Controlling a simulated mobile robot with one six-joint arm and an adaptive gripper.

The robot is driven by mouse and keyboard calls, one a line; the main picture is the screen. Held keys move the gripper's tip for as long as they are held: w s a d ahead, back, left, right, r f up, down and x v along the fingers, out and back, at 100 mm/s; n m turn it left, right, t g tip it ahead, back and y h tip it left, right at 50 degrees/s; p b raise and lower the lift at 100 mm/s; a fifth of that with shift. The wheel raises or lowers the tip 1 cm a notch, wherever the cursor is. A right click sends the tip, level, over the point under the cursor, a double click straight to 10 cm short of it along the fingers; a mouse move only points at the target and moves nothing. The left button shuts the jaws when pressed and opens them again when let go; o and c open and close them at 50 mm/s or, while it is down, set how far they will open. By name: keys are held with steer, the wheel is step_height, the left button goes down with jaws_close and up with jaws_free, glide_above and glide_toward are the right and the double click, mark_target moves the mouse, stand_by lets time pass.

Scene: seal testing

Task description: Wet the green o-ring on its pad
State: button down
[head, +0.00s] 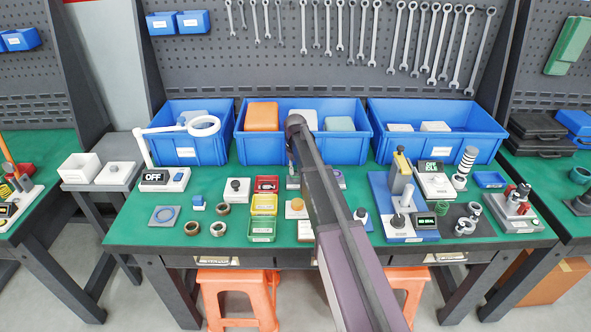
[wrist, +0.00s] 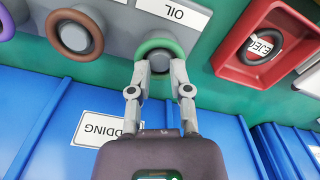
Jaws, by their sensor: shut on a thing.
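A green o-ring (wrist: 160,47) is at my fingertips in the wrist view. In the head view my arm hides the o-ring and most of this block (head: 292,183); my gripper (head: 291,160) shows only as a sliver.
A red tray (wrist: 225,62) stands right of the block in the wrist view. Blue bins (head: 303,113) line the back of the green bench (head: 130,225). Yellow (head: 264,203) and green trays (head: 261,229), loose rings (head: 218,229) and test devices (head: 400,207) crowd the surface.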

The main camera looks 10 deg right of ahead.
steer(key=shift+r+p, duration=0.4)
steer(key=shift+p, duration=0.25)
steer(key=shift+w+r, duration=0.1)
steer(key=shift+r+p, duration=0.35)
steer(key=shift+p, duration=0.1)
steer(key=shift+r+p, duration=0.75)
steer(key=c, duration=0.9)
jaws_free()
steer(key=shift+o, duration=0.2)
